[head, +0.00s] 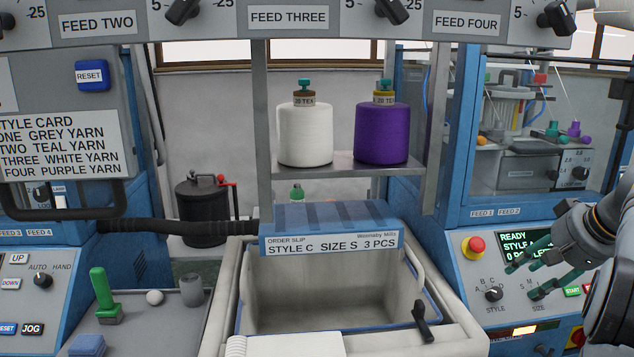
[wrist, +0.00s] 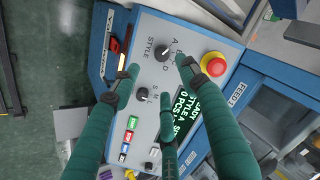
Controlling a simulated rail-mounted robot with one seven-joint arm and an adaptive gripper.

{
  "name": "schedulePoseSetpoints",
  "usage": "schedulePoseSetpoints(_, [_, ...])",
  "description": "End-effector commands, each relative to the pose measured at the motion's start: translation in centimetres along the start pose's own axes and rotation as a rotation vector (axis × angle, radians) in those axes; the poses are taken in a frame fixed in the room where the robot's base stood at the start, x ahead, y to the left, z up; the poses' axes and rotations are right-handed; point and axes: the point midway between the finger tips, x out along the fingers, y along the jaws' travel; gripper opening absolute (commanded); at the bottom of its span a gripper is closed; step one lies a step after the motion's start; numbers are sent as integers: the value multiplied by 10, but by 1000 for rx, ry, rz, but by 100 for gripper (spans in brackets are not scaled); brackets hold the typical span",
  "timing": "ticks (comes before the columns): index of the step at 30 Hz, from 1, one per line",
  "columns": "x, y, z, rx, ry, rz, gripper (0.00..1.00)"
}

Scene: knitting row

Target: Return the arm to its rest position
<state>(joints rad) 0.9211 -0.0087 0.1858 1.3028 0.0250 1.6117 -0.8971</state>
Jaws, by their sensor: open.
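My gripper (head: 531,275) is at the right of the head view, its teal fingers spread in front of the right machine's control panel (head: 462,262). In the wrist view my gripper (wrist: 158,76) is open, with nothing between its fingers. The fingers lie over the panel around the style knob (wrist: 162,52) and size knob (wrist: 142,94). Contact with either knob cannot be told. My dark arm comes in from the right edge of the head view. The screen (head: 525,246) is partly hidden by the fingers and shows "READY" and "STYLE".
A red stop button (head: 473,247) and a green start button (head: 572,292) are close to my fingers. An open bin (head: 340,346) with an order slip (head: 331,243) stands left of the panel. White (head: 305,140) and purple (head: 381,135) yarn cones sit on a shelf above.

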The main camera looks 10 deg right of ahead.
Motion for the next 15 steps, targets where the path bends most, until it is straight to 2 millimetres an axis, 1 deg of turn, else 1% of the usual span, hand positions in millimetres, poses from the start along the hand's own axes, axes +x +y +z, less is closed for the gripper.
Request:
schedulePoseSetpoints(1, [14,-2,2,0,-10,-6,44])
schedulePoseSetpoints(12, [95,-2,1,1,-5,-3,44])
schedulePoseSetpoints(14, [109,-2,2,2,-6,-3,44])
schedulePoseSetpoints(15, [104,-2,-1,66,2,-9,44])
